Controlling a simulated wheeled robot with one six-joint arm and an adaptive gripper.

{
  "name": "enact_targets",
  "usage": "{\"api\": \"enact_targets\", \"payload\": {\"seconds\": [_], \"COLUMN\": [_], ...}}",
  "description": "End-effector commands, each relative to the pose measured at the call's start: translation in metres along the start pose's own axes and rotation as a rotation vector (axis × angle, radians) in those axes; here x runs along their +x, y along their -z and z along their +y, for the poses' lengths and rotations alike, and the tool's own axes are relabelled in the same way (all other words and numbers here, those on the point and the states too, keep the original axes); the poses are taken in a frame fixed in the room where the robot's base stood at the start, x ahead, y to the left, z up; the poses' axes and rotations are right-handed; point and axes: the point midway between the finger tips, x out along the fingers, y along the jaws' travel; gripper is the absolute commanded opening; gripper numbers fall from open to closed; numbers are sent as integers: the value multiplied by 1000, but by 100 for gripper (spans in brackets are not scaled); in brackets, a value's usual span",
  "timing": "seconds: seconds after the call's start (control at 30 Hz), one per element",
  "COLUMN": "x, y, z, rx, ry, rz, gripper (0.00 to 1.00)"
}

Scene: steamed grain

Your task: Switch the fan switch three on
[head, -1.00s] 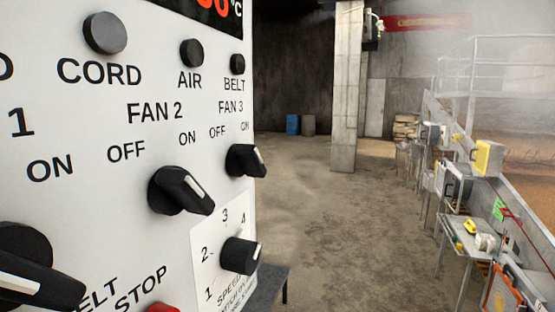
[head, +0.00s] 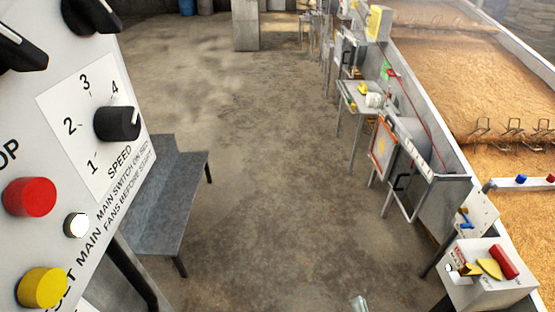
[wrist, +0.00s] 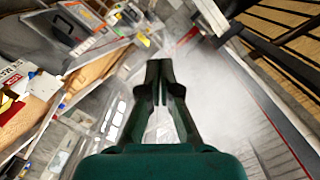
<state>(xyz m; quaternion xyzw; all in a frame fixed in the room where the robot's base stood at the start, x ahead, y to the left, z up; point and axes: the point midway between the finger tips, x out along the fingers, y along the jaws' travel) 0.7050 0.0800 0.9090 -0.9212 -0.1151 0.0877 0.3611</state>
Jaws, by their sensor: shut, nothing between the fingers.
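The fan switch three (head: 85,15) is a black rotary knob on the white control panel (head: 60,130). It shows at the top left of the head view, cut by the top edge. Its label is out of view now, and I cannot tell its setting. The fan 2 knob (head: 18,45) is to its lower left, with a white pointer line. The black speed knob (head: 117,123) is below it, marked 1 to 4. My gripper (wrist: 159,65) shows in the wrist view, its dark fingers together and empty. It points away from the panel, which that view does not clearly show.
A grey bench (head: 165,195) stands beside the panel. Red (head: 30,196), white (head: 77,225) and yellow (head: 43,287) buttons are low on the panel. A row of machine boxes and a grain bed (head: 460,85) line the right. The floor (head: 260,150) between is clear.

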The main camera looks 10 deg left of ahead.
Motion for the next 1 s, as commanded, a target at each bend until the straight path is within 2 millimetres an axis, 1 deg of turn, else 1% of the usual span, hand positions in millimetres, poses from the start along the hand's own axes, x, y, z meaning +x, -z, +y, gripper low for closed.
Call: {"api": "enact_targets", "payload": {"seconds": [0.03, 0.2, 0.37, 0.5, 0.67, 0.8, 0.87, 1.0], "x": [13, 50, 80, 104, 127, 142, 147, 156], "y": [5, 19, 33, 47, 64, 80, 87, 104], "z": [-10, -40, -73, -106, -147, -185, -202, -243], "rx": [21, 98, 164, 215, 264, 299, 311, 335], "ry": [27, 108, 188, 261, 347, 422, 455, 530], "rz": [-2, -27, -60, -96, -141, -188, -209, -262], "gripper": [0, 0, 0, 0, 0, 0, 0, 0]}}
